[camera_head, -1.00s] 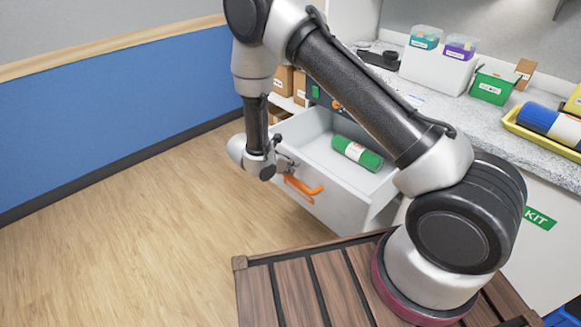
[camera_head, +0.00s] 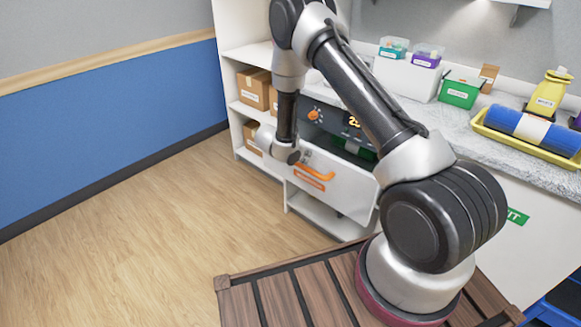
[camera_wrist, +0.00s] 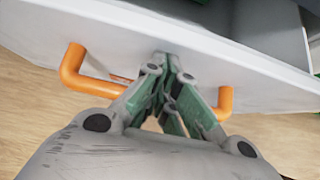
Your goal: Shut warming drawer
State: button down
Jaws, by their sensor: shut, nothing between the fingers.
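The warming drawer (camera_head: 345,190) has a white front with an orange bar handle (camera_head: 316,173). It stands a little open below a dark control panel, and part of a green roll (camera_head: 358,149) shows inside. My gripper (camera_head: 300,162) is at the left part of the drawer front, largely hidden by my wrist. In the wrist view my gripper (camera_wrist: 168,62) is shut and empty, its fingertips at the upper part of the white drawer front (camera_wrist: 215,45). The orange handle (camera_wrist: 95,85) passes behind the fingers, with its ends on both sides. I cannot tell whether they touch it.
A shelf unit with cardboard boxes (camera_head: 254,88) stands left of the drawer. The counter (camera_head: 455,125) above holds a green bin (camera_head: 460,93) and a yellow tray (camera_head: 490,130) with a blue roll. The wooden floor (camera_head: 130,210) at left is clear.

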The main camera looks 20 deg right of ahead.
jog(key=w+d, duration=0.6)
jog(key=d, duration=0.5)
jog(key=shift+w, duration=0.2)
jog(key=shift+d+r, duration=0.15)
